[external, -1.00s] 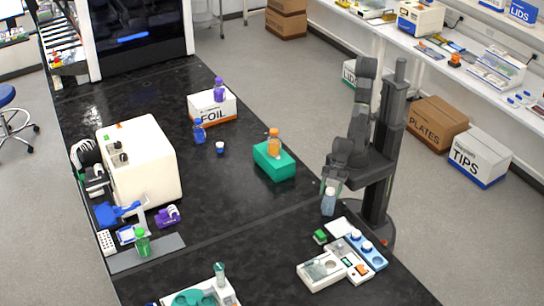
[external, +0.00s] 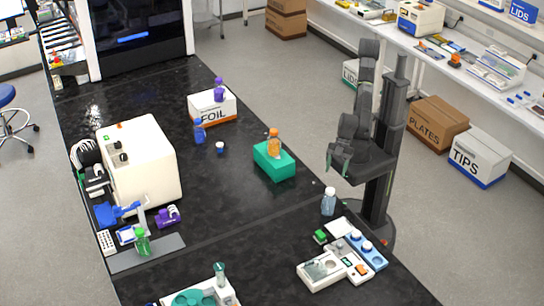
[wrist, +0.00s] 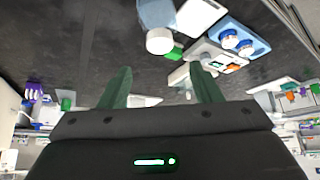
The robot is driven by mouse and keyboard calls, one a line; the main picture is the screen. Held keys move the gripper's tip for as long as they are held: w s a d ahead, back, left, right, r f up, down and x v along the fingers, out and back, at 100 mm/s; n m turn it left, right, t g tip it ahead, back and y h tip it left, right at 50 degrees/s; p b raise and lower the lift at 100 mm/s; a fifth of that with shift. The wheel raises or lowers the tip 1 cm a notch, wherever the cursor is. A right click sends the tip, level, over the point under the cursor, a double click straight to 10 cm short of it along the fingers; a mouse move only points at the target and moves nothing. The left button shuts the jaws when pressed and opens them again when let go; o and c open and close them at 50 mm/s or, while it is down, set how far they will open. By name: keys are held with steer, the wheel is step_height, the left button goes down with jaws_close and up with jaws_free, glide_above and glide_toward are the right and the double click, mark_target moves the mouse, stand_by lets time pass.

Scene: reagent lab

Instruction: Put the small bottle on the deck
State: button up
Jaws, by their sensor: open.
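A small pale-blue bottle with a white cap (external: 328,203) stands upright on the black bench near its right edge, behind the white and blue deck pieces. Its white cap (wrist: 160,41) shows at the top of the wrist view. The deck (external: 322,270), a white module with round wells and a blue strip, lies on the bench in front of the bottle. My gripper (external: 339,168) is above and behind the bottle, apart from it. In the wrist view its two green fingers (wrist: 161,72) are spread with nothing between them.
A small green item (external: 320,237) and a white pad (external: 340,228) lie between the bottle and the deck. The bench left of the bottle is clear.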

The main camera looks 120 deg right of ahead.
steer(key=shift+v, duration=0.9)
